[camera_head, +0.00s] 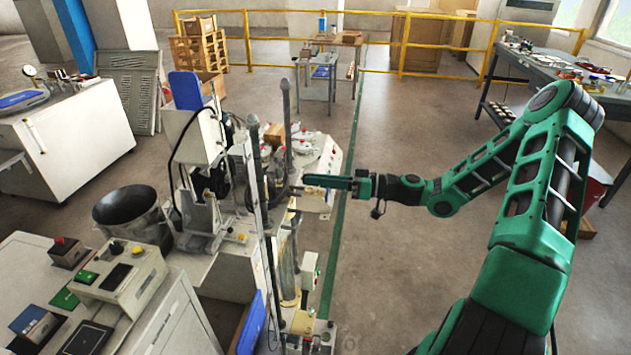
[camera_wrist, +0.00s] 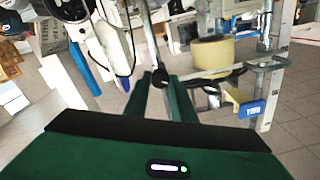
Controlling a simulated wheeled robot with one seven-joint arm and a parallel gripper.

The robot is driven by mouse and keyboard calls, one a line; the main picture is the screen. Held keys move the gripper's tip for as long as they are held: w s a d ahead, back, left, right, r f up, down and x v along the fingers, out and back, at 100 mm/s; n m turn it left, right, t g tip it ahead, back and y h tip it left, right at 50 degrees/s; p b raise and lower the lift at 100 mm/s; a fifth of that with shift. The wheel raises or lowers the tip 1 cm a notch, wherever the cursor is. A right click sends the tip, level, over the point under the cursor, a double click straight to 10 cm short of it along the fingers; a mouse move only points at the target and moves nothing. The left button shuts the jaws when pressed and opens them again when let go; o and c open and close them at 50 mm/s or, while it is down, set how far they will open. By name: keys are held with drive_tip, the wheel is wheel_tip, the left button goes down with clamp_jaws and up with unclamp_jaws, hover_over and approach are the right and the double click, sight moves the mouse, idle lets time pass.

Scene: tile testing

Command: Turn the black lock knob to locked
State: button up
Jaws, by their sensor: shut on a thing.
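The black lock knob (camera_wrist: 160,78) shows in the wrist view as a small dark round piece between my green fingertips, in front of a grey upright rod. My gripper (camera_wrist: 160,82) is shut on it. In the head view my gripper (camera_head: 306,181) reaches left from the end of my green arm to the right side of the testing machine (camera_head: 240,180). There the knob is hidden by the fingers and machine parts. I cannot tell which way the knob is turned.
Upright posts (camera_head: 257,160) of the machine stand close by my fingers. In the wrist view a blue-tipped lever (camera_wrist: 252,109) and a cream cylinder (camera_wrist: 212,53) lie to the right. A black bucket (camera_head: 127,212) sits at the left. The floor right of the green line is open.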

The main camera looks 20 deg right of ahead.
drive_tip(key=m, duration=1.1)
drive_tip(key=shift+w+d+f+m+t, duration=0.1)
drive_tip(key=shift+d+f+m+t, duration=0.05)
drive_tip(key=shift+m+t, duration=0.2)
drive_tip(key=shift+m, duration=0.25)
drive_tip(key=o, duration=1.1)
drive_tip(key=shift+c, duration=0.2)
drive_tip(key=v, duration=1)
drive_tip(key=shift+d, duration=0.35)
